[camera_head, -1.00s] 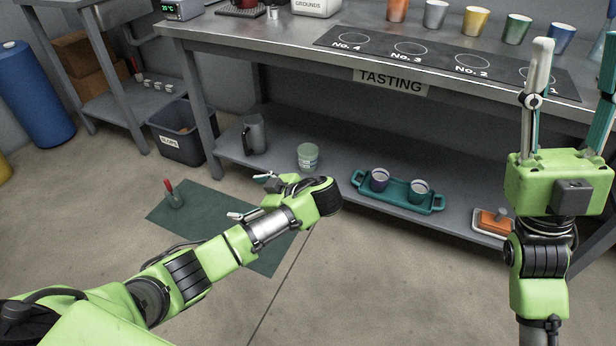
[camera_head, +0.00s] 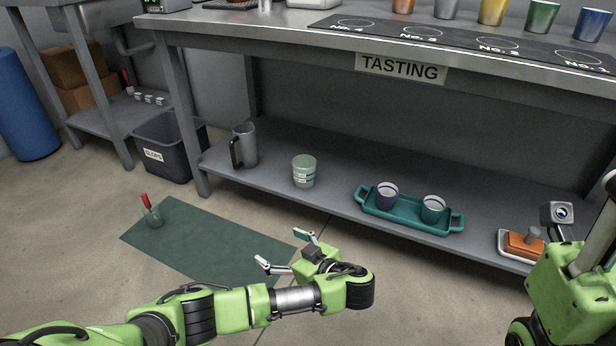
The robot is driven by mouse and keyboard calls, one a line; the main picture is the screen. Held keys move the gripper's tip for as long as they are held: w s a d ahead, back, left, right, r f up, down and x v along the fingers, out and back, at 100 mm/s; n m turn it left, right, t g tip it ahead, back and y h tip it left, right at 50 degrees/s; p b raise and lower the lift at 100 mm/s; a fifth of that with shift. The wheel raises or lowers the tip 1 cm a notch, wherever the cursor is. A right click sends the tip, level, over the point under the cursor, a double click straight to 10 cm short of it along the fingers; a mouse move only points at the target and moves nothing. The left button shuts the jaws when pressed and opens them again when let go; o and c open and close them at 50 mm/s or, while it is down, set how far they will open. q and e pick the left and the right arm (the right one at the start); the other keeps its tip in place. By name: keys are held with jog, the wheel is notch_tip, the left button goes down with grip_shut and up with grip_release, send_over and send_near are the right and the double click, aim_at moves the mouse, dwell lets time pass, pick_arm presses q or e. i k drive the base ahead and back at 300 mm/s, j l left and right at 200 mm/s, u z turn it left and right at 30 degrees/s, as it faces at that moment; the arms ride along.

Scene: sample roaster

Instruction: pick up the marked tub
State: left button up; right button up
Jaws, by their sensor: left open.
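The tub (camera_head: 304,171) is pale green with a white label and a dark band near its rim. It stands upright on the lower shelf (camera_head: 330,196) of the tasting table, near the shelf's front edge. My left gripper (camera_head: 282,250) is open and empty. It is in front of the shelf, over the floor mat's right end in the picture, below and apart from the tub. Its fingers point left. My right arm is at the right edge; its gripper's fingertips are cut off, so its opening does not show.
A grey pitcher (camera_head: 244,146) stands left of the tub. A teal tray (camera_head: 398,217) with two cups is to the right. An orange-and-white object (camera_head: 524,244) sits farther right. A dark green mat (camera_head: 195,240) bears a small red-handled container (camera_head: 152,212). A slops bin (camera_head: 168,147) stands left.

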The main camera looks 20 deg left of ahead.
aim_at(303, 167)
jog(key=i, duration=1.2)
